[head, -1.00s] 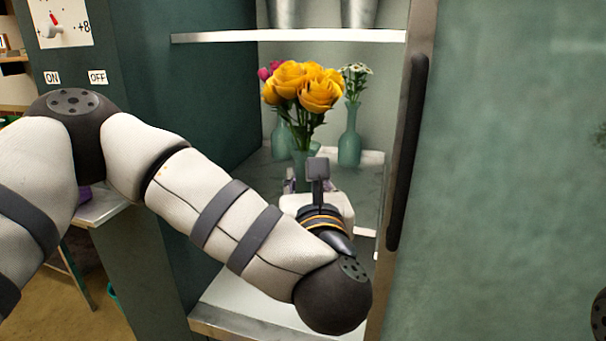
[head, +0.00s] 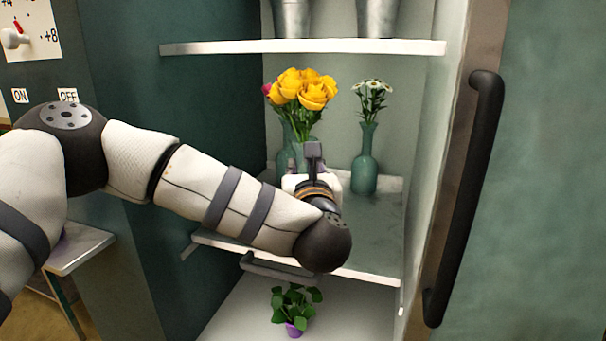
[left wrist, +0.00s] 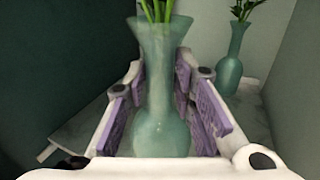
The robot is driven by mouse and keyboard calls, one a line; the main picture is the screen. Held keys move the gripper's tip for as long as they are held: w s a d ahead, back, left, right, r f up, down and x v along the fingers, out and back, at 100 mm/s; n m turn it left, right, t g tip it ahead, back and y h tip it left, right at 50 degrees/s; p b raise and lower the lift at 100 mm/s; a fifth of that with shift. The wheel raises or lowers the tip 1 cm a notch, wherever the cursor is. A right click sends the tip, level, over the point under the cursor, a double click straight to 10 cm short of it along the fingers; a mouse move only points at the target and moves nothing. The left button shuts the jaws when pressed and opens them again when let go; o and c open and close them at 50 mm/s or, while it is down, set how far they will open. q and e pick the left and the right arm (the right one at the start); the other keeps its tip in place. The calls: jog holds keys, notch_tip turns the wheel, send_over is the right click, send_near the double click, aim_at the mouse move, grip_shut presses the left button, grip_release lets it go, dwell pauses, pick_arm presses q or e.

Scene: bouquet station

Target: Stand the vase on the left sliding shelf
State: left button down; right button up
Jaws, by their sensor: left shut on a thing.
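A teal glass vase of yellow flowers (head: 302,91) is inside the open cabinet, above the middle shelf (head: 375,232). My left gripper is shut around this vase (left wrist: 163,128); the purple-padded fingers (left wrist: 163,88) stand on both sides of its body in the left wrist view. In the head view my wrist hides the lower vase, so I cannot tell whether its base touches the shelf. The vase looks upright. A bar handle (head: 290,272) runs below the shelf's front edge. My right gripper is not in view.
A teal vase with white flowers (head: 365,168) stands to the right; another with pink flowers (head: 283,150) is partly hidden behind. Metal buckets (head: 291,18) stand on the upper shelf (head: 300,47). A potted plant (head: 294,312) is below. The door handle (head: 468,190) is at right.

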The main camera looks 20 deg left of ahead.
aim_at(301, 169)
pick_arm(q)
jog(key=w+a+f, duration=0.3)
jog(key=w, duration=0.4)
jog(key=shift+w+b, duration=0.3)
jog(key=shift+w, duration=0.1)
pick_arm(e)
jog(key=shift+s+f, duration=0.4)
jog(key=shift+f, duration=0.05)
pick_arm(q)
jog(key=shift+f, duration=0.1)
jog(key=shift+f, duration=0.2)
jog(key=c, duration=1.3)
grip_release()
jog(key=shift+f, duration=0.1)
jog(key=shift+c, duration=0.2)
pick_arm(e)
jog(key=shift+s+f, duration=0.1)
